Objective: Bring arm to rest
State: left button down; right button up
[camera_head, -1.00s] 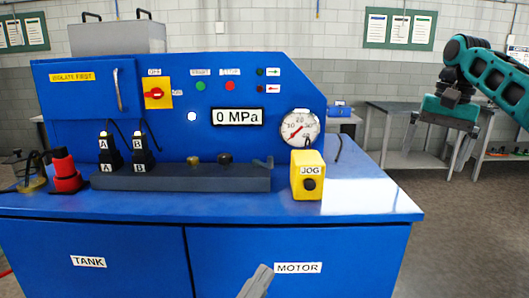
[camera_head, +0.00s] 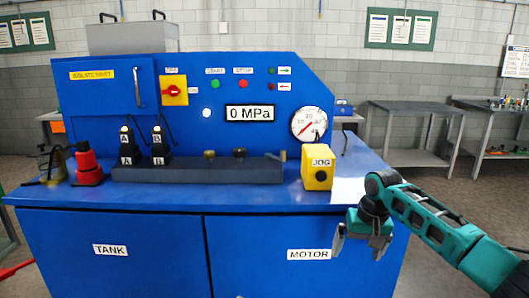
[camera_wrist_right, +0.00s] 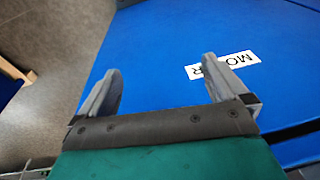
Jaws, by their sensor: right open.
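My right arm (camera_head: 425,218) is teal and black and comes in from the lower right of the head view. Its gripper (camera_head: 358,250) is open and empty, in front of the right end of the blue press bench (camera_head: 110,228), near the MOTOR label (camera_head: 308,254). In the right wrist view the two grey fingers of the gripper (camera_wrist_right: 160,85) stand wide apart with nothing between them, and the blue MOTOR panel (camera_wrist_right: 160,45) lies beyond. My left gripper does not show in the head view now.
A yellow JOG box (camera_head: 318,167) stands on the bench's right end.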

jog(key=s+a+f+n+t+y, duration=0.2)
jog(key=s+a+f, duration=0.45)
jog(key=f, duration=0.35)
jog(key=s+a+f+n+t+y, duration=0.1)
jog(key=s+a+f+t, duration=0.1)
jog(key=s+a+f, duration=0.55)
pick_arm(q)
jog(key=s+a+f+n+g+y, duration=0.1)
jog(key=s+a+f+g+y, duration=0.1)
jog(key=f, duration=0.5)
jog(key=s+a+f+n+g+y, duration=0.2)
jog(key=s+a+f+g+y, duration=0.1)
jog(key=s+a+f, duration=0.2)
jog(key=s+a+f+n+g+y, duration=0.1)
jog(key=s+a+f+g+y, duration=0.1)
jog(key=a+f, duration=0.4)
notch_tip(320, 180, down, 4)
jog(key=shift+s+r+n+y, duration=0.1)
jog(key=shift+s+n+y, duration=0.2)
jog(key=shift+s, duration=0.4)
pick_arm(e)
jog(key=s+d+t+h, duration=0.2)
jog(key=s+d+t, duration=0.3)
jog(key=s+d, duration=0.4)
jog(key=s, duration=0.7)
jog(key=shift+s, duration=0.35)
jog(key=shift+d, duration=0.1)
